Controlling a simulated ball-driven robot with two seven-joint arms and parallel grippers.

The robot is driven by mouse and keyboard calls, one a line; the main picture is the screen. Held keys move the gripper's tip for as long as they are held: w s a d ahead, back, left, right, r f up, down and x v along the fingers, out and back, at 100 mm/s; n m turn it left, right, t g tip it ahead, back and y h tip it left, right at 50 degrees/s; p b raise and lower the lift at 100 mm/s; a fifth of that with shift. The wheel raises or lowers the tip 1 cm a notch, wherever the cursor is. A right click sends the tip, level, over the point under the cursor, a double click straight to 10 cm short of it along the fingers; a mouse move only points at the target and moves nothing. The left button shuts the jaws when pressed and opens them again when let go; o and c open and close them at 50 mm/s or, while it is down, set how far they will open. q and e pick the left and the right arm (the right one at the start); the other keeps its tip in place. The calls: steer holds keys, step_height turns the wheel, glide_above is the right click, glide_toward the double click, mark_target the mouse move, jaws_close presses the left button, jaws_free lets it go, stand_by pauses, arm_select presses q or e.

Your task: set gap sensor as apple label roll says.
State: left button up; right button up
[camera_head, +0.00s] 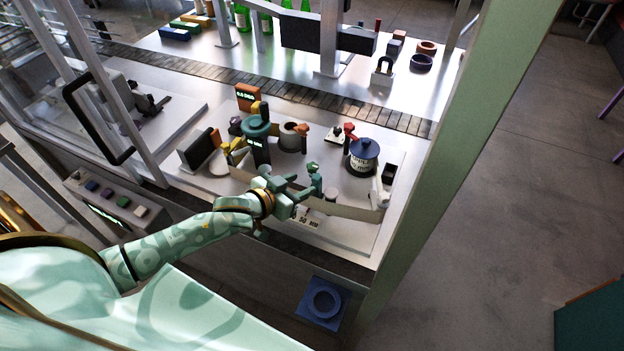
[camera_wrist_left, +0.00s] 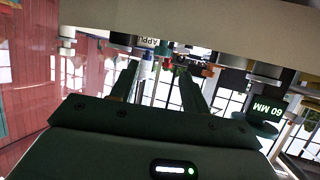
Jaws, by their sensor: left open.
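A roll with a blue top and a white lettered side (camera_head: 363,157) stands on the machine plate; its writing is too small to read fully here. In the left wrist view a white label reading "APPL" (camera_wrist_left: 147,42) shows in part, and a dark block (camera_wrist_left: 265,108) reads "60 MM". My left gripper (camera_head: 304,190) is open above the pale label strip (camera_head: 352,211), left of and in front of the roll. A small green upright part (camera_head: 315,180) is by its fingertips; I cannot tell whether it is the gap sensor. In the left wrist view, the open fingers (camera_wrist_left: 160,82) hold nothing. My right gripper is out of view.
A white plate lettered "50 MM" (camera_head: 304,220) sits under my left gripper. A green frame post (camera_head: 445,140) bounds the right side.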

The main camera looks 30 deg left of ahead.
mark_target(315, 177)
arm_select(q)
steer(key=x, duration=0.4)
steer(key=shift+w+f, duration=0.1)
steer(key=shift+w+d+f, duration=0.15)
steer(key=shift+w, duration=0.35)
jaws_close()
steer(key=a, duration=0.5)
steer(key=shift+s, duration=0.2)
steer(key=shift+d, duration=0.1)
jaws_free()
